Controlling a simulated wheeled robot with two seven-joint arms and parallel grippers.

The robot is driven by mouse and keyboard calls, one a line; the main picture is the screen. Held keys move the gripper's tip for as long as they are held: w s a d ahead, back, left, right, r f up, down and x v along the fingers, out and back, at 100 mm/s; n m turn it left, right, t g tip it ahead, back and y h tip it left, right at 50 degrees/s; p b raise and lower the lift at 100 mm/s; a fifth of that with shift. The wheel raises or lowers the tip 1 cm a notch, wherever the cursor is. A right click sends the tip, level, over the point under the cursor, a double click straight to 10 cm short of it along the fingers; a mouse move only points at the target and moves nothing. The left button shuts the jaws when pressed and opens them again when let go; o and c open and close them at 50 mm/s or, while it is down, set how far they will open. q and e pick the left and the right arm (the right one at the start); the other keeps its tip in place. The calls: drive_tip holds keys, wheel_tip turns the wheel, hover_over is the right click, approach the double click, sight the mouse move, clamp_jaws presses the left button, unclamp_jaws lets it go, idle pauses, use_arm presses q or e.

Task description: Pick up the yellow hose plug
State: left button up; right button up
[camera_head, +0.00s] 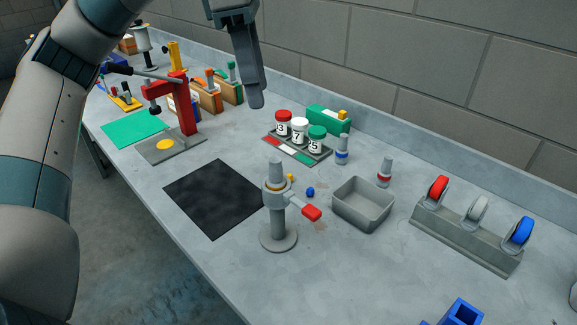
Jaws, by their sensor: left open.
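My left gripper (256,102) hangs pointing down at the top centre, above the bench and behind the valve post. It is open and apart from the plug, and one finger largely covers the other. My right gripper is not in view.
A tray (270,143) holds three numbered jars. A red press (187,112) stands left. The black mat (212,198) is clear.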

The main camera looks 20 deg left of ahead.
use_arm(q)
drive_tip(key=p, duration=0.3)
approach(274, 159)
drive_tip(key=f, duration=0.5)
drive_tip(key=shift+w+d+f, duration=0.1)
drive_tip(key=shift+w+d, duration=0.1)
drive_tip(key=shift+d+f, duration=0.1)
drive_tip(key=shift+f, duration=0.3)
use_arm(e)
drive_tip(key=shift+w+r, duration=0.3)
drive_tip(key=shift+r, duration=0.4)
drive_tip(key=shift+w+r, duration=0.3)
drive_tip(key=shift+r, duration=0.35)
use_arm(q)
drive_tip(key=shift+d+f+p, duration=0.15)
drive_tip(key=shift+f+p, duration=0.6)
drive_tip(key=f, duration=0.1)
drive_tip(key=f+p, duration=0.1)
drive_tip(key=f, duration=0.1)
drive_tip(key=shift+d, duration=0.25)
drive_tip(key=shift+w+f, duration=0.1)
drive_tip(key=shift+f, duration=0.25)
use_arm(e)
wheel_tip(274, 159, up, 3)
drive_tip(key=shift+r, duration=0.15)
